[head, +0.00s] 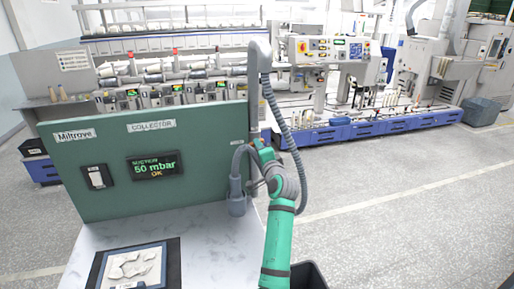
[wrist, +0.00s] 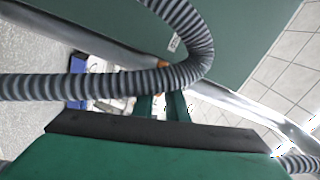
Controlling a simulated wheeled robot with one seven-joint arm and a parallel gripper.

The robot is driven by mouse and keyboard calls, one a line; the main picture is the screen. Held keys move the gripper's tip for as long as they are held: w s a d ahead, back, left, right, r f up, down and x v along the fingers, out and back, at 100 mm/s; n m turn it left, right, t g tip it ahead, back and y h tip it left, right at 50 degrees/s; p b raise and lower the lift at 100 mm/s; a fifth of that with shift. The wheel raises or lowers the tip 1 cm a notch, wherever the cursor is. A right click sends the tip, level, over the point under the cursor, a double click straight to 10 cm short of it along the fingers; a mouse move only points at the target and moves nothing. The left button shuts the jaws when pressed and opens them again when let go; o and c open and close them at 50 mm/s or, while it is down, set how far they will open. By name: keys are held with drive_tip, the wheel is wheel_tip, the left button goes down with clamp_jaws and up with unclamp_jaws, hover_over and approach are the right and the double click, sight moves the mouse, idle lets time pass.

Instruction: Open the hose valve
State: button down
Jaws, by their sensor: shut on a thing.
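The hose valve shows only as a small orange part (head: 257,143) on the grey pipe at the right edge of the green collector panel (head: 110,200). My gripper (head: 262,154) is at this part, mostly hidden by my wrist. In the wrist view my green fingers (wrist: 164,104) are shut on the orange part (wrist: 163,64), partly behind the grey ribbed hose (wrist: 90,85). The valve body and the lever's angle are hidden.
A hose nozzle (head: 237,204) hangs beside the panel's right side. A ribbed hose (head: 283,125) loops down close to my wrist. A dark tray (head: 172,262) with pale pieces lies on the white table (head: 210,250). A dark bin (head: 308,275) stands at the table's right.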

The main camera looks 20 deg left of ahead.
drive_tip(key=shift+n, duration=7.4)
drive_tip(key=shift+s, duration=0.1)
drive_tip(key=c, duration=1.8)
unclamp_jaws()
drive_tip(key=shift+o, duration=0.2)
drive_tip(key=v, duration=1)
drive_tip(key=shift+s+d, duration=0.25)
drive_tip(key=shift+s, duration=0.05)
drive_tip(key=shift+w, duration=0.1)
